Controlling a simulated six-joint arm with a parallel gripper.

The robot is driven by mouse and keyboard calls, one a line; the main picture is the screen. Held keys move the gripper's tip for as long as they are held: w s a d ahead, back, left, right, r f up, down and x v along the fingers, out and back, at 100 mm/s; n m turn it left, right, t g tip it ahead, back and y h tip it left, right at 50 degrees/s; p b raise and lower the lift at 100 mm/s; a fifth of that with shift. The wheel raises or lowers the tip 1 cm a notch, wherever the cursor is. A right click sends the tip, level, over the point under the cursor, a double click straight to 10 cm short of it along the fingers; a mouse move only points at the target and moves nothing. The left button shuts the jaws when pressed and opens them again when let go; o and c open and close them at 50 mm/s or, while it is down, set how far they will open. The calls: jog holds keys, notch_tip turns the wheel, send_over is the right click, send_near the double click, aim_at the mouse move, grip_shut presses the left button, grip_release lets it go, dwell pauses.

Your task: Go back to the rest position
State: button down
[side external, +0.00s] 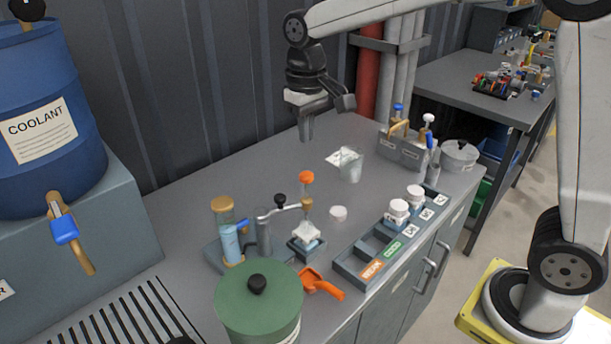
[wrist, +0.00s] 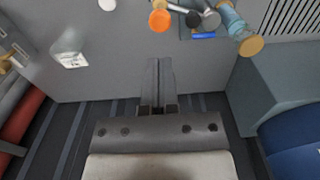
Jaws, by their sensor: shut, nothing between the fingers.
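My gripper (side external: 306,138) is shut and empty, pointing down above the back part of the grey workbench (side external: 270,166). It is clear of the bench objects. In the wrist view its two fingers (wrist: 159,66) lie together with nothing between them. The fire pump stand with an orange knob (side external: 306,178) and a clear blue-filled cylinder with a tan cap (side external: 228,232) stands in front of my gripper. A small white block sits in the holder under the orange knob.
A rack (side external: 385,240) with white-capped jars lies along the front edge. A green-lidded pot (side external: 258,305), an orange scoop (side external: 322,284) and a blue coolant barrel (side external: 50,115) are nearby. The wall is close behind.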

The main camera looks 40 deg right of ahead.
jog(key=shift+r, duration=0.4)
jog(key=s+d+f+t, duration=0.1)
jog(key=s+d+f, duration=0.1)
jog(key=s+f, duration=0.5)
jog(key=s+d+f+t, duration=0.1)
jog(key=s+d+f, duration=0.2)
jog(key=s+f, duration=0.5)
jog(key=shift+f+t, duration=0.3)
jog(key=shift+f, duration=0.1)
jog(key=shift+w, duration=0.15)
dwell(1.0)
